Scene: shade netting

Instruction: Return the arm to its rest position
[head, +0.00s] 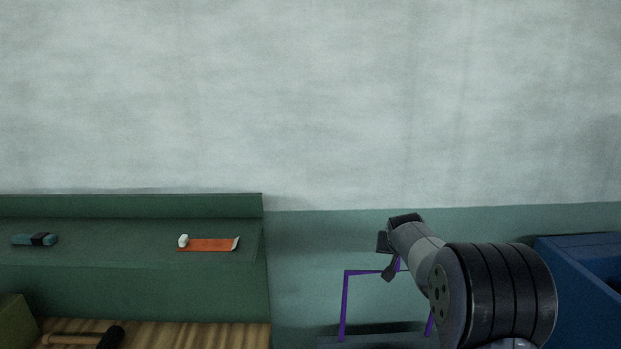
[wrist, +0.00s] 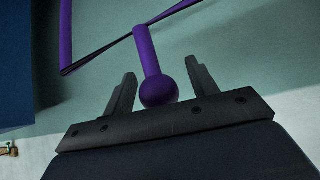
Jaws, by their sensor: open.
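My gripper (head: 385,257) is at the end of my arm, right of centre in the head view, in front of the teal lower wall. It also shows in the wrist view (wrist: 160,72), with its two dark fingers apart. A purple rod with a round knob (wrist: 158,91) appears between the fingers in the wrist view. The fingers are not closed on it; I cannot tell whether the knob lies within their reach. A thin purple frame (head: 345,303) stands below and beside the gripper in the head view, partly hidden by my arm.
A black-headed wooden tool (head: 75,339) lies below. A blue bin (head: 575,285) stands right of my arm.

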